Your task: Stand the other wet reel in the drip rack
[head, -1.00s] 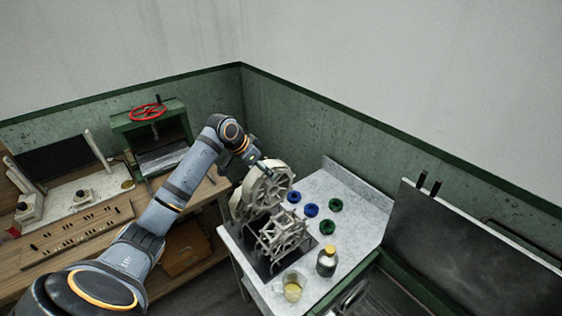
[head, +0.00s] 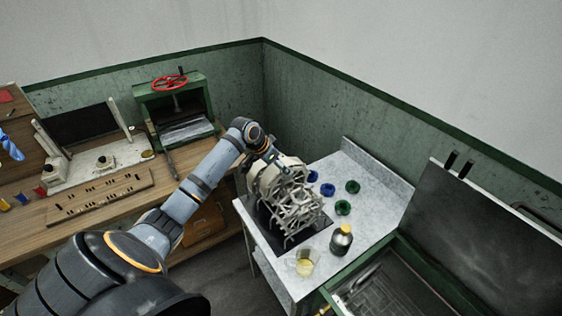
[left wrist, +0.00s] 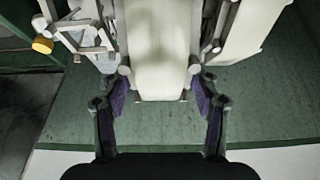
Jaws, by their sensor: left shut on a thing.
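My left gripper (head: 268,157) reaches over the light counter and is shut on a cream reel (head: 277,176). In the left wrist view, the left gripper (left wrist: 160,90) has its two purple-padded fingers on either side of the reel's cream piece (left wrist: 160,45). The drip rack (head: 292,217), a lattice of pale bars, is on the counter just below and in front of the reel. The two overlap in the head view, so I cannot tell whether they touch or whether another reel stands in the rack. My right gripper is out of view.
A dark-bodied bottle (head: 341,240) and a glass of yellow liquid (head: 306,263) stand right and in front of the rack. Several blue and green pieces (head: 343,208) lie behind. A wooden bench (head: 95,205) with a green press (head: 172,108) is at the left.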

